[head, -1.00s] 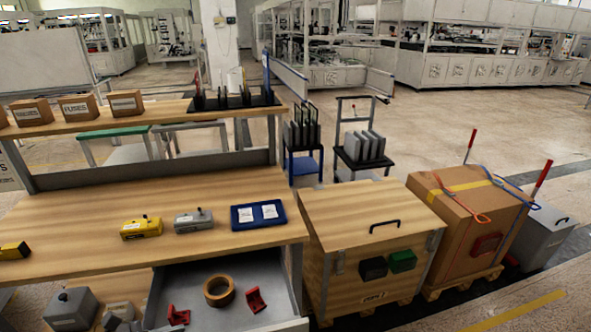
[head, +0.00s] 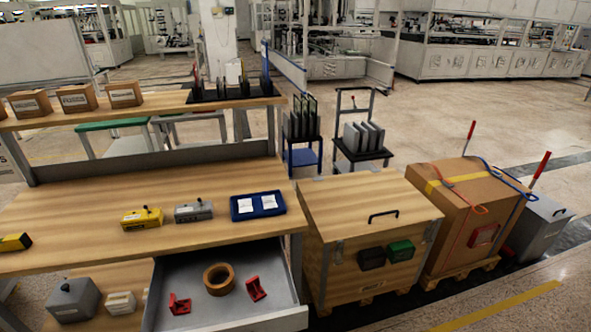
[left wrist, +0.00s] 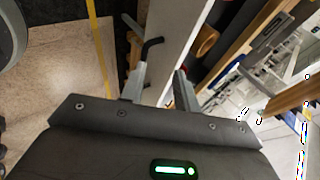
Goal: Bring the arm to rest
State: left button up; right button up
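My left gripper (left wrist: 160,88) shows in the left wrist view, with its two grey fingers apart and nothing visible held between them. It is beside the pale front panel (left wrist: 182,35) of the open drawer. A black handle (left wrist: 152,46) is just beyond the left finger; whether they touch I cannot tell. In the head view, the open drawer (head: 190,262) holds a brown tape roll (head: 219,279) and two red parts (head: 256,289). Neither arm shows in the head view. My right gripper is in no frame.
The drawer juts out from under the wooden bench (head: 90,250). A wooden crate (head: 345,215) stands right of it, then a strapped cardboard box (head: 450,225) on a pallet and a grey case (head: 540,225). The bench carries yellow and grey devices and a blue tray (head: 258,206).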

pick_arm(q)
jog(key=s+f+n+g+y, duration=0.1)
jog(key=s+f+n+g, duration=0.35)
jog(key=s+n, duration=0.8)
notch_tip(320, 180, down, 29)
jog(key=n+g+b, duration=0.2)
jog(key=s+a+f+g+b, duration=0.1)
jog(key=s+a+f+b, duration=0.1)
jog(key=s+f, duration=1.4)
jog(key=shift+a+f+m+y, duration=0.2)
jog(key=shift+a+m+y, duration=0.2)
jog(key=shift+a, duration=0.3)
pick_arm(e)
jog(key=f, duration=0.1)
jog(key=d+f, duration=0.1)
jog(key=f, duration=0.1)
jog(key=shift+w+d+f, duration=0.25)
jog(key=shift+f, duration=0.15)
pick_arm(q)
jog(key=shift+s, duration=0.1)
